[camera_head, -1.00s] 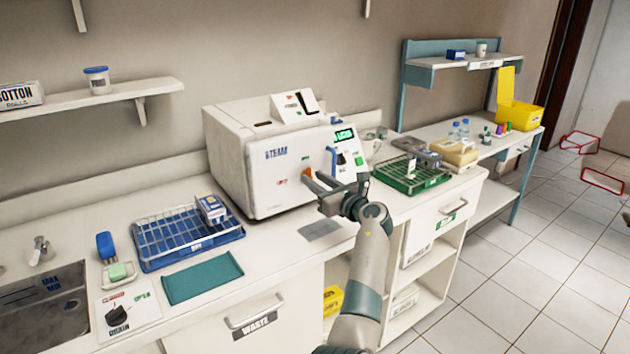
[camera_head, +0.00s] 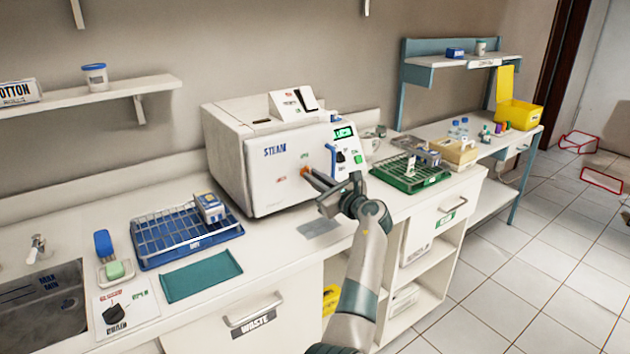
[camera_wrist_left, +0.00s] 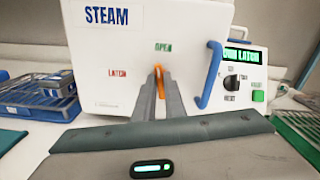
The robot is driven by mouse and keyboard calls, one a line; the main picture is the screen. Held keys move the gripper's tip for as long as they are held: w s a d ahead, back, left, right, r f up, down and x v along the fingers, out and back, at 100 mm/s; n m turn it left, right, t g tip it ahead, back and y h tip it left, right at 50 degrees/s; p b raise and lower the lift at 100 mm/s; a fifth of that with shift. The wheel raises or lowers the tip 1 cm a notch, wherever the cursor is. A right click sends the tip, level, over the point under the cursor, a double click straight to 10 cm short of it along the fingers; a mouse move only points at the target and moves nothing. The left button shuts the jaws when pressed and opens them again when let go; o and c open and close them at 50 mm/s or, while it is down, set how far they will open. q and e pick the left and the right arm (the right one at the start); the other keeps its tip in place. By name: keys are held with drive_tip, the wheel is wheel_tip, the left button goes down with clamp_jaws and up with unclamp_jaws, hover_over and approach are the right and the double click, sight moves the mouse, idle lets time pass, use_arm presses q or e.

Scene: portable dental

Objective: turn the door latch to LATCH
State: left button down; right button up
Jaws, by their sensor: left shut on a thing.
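The white STEAM sterilizer (camera_head: 262,190) stands on the counter with its door closed. On its front is an orange door latch (camera_wrist_left: 160,82), which points up toward the green OPEN label (camera_wrist_left: 163,47). The red LATCH label (camera_wrist_left: 117,73) lies to the left of it. My left gripper (camera_head: 309,173) is at the door front, its fingers shut on the orange latch; the fingers hide part of it. In the left wrist view, the latch shows between the fingertips. My right gripper is in neither view.
A blue door handle (camera_wrist_left: 211,75) stands close to the right of the latch, by the control panel (camera_wrist_left: 240,75). A blue wire rack (camera_head: 185,238) is to the left and a green rack (camera_head: 410,176) to the right. The counter before the sterilizer is mostly clear.

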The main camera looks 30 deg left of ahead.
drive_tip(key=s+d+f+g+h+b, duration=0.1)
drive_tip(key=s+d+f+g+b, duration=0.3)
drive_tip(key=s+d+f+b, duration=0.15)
use_arm(q)
drive_tip(key=shift+s+a+f+n+b, duration=0.1)
drive_tip(key=shift+n+b, duration=0.75)
drive_tip(key=shift+n, duration=1.7)
drive_tip(key=shift+s+f+n+b, duration=0.15)
drive_tip(key=shift+n+b, duration=0.65)
drive_tip(key=shift+n, duration=1.8)
drive_tip(key=shift+a+f+n+b, duration=0.1)
drive_tip(key=shift+n+b, duration=0.75)
drive_tip(key=shift+n, duration=1.7)
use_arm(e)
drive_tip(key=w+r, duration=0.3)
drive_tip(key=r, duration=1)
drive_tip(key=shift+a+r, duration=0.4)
use_arm(q)
drive_tip(key=c, duration=1.8)
unclamp_jaws()
drive_tip(key=shift+d, duration=0.1)
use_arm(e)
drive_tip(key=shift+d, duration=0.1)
